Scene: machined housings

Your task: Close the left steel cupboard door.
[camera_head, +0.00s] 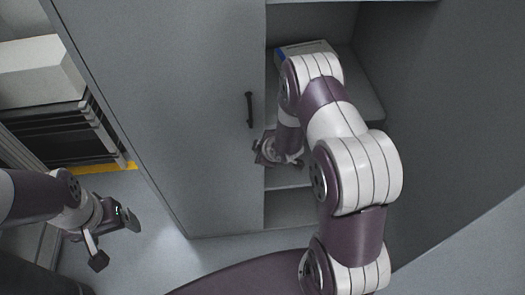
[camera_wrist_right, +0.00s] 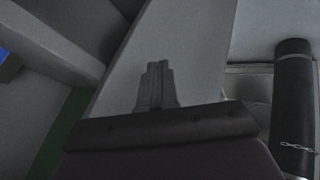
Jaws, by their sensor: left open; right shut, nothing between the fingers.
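The left steel cupboard door (camera_head: 185,110) is a grey panel with a dark vertical handle (camera_head: 249,110) near its right edge. It lies across the left half of the cupboard and looks nearly in line with the front; I cannot tell whether it is fully flush. My right gripper (camera_head: 268,155) is shut and empty by the door's right edge, below the handle. Its shut fingers show in the right wrist view (camera_wrist_right: 156,87) before a pale panel; contact is unclear. My left gripper (camera_head: 115,239) is open and empty, left of the cupboard above the floor.
The cupboard's right half is open, with a box (camera_head: 304,48) on a shelf inside. A dark grey panel (camera_head: 450,120) stands at right. A rack with dark trays (camera_head: 75,135) stands at left by a yellow floor strip (camera_head: 105,168). A dark cylinder (camera_wrist_right: 292,105) is at right in the wrist view.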

